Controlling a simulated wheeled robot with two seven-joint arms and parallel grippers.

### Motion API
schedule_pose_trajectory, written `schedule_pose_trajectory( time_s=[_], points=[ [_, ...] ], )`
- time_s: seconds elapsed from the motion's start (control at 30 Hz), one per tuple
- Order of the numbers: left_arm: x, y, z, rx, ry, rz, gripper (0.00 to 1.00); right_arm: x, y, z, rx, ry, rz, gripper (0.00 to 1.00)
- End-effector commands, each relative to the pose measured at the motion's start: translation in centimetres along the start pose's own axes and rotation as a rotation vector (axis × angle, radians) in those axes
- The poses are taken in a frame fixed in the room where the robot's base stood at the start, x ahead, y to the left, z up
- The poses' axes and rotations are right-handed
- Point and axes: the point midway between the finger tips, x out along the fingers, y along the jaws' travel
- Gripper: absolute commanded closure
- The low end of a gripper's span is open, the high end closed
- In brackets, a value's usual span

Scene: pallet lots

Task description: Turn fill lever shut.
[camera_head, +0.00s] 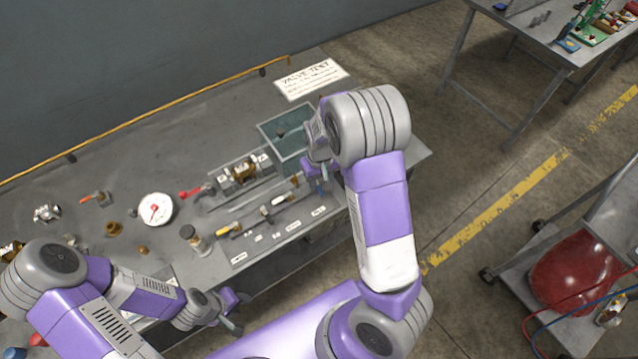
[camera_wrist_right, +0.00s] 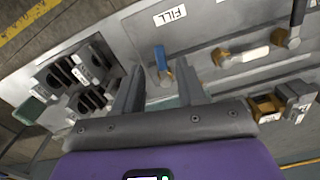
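The fill lever (camera_wrist_right: 161,58) is a short blue handle on a brass fitting below the FILL label (camera_wrist_right: 170,16) in the right wrist view. It stands upright in that picture, pointing towards the label. My right gripper (camera_wrist_right: 160,92) is open, with one finger on each side of the lever's line; I see no clear contact. In the head view my right gripper (camera_head: 316,182) is over the bench's front right edge, partly hidden by its own arm. My left gripper (camera_head: 240,312) is open and empty, in front of the bench.
Other levers and valves (camera_wrist_right: 287,38) sit to the right of the fill lever. A black-slotted block (camera_wrist_right: 85,75) is at the left. On the bench are a green-grey tank (camera_head: 285,135), a white dial (camera_head: 155,209) and loose fittings (camera_head: 97,198). A red-drummed cart (camera_head: 575,270) stands right.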

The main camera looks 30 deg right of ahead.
Motion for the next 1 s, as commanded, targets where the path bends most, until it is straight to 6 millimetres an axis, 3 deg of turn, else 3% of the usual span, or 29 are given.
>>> schedule_pose_trajectory(
  time_s=[0.2, 0.53, 0.8, 1.0],
  points=[
    [0.4, -0.1, 0.0, 0.0, 0.0, 0.0, 0.6, 2.6, 0.0, 0.0, -0.001, -0.001, 0.0, 0.6],
    [0.4, -0.1, -0.1, 0.0, 0.001, 0.0, 0.6, 3.0, -0.1, 0.0, -0.001, 0.0, -0.001, 0.6],
    [0.4, -0.1, -0.1, 0.0, 0.001, 0.0, 0.6, 3.0, -0.1, 0.0, -0.001, 0.0, 0.0, 1.0],
    [0.4, -0.1, -0.1, 0.0, 0.001, 0.0, 0.6, 3.0, -0.1, 0.0, 0.001, 0.0, 0.0, 1.0]
  ],
)
